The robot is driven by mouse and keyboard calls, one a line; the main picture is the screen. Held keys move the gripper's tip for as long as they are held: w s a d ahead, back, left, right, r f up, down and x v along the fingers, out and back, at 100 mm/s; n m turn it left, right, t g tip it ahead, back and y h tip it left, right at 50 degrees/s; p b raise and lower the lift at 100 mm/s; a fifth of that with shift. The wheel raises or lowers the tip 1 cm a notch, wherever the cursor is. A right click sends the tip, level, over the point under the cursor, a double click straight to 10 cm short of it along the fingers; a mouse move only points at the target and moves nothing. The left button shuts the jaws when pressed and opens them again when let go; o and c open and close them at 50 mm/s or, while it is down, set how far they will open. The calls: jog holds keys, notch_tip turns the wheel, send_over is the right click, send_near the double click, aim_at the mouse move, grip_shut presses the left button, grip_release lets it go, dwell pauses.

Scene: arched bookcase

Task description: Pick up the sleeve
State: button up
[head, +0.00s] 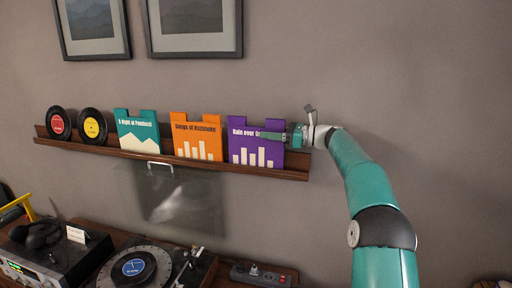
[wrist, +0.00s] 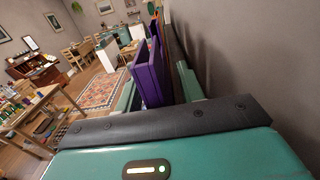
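Three record sleeves stand upright on a wooden wall shelf (head: 226,164): a teal one (head: 138,131), an orange one (head: 196,136) and a purple one (head: 256,143) at the right. My gripper (head: 272,136) comes in from the right at the purple sleeve's upper right edge, one finger across its front. In the wrist view, the purple sleeve (wrist: 151,78) stands between the two fingers of my gripper (wrist: 157,80). A gap shows between the sleeve and the right finger; contact with the left finger is unclear.
Two records, red-labelled (head: 57,124) and yellow-labelled (head: 92,127), stand at the shelf's left. The wall is close behind. Below are a turntable (head: 134,268) with a clear raised lid (head: 180,200), an amplifier (head: 48,262) and a power strip (head: 262,275). Framed pictures (head: 194,27) hang above.

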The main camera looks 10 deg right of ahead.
grip_shut()
jog(key=shift+r, duration=0.1)
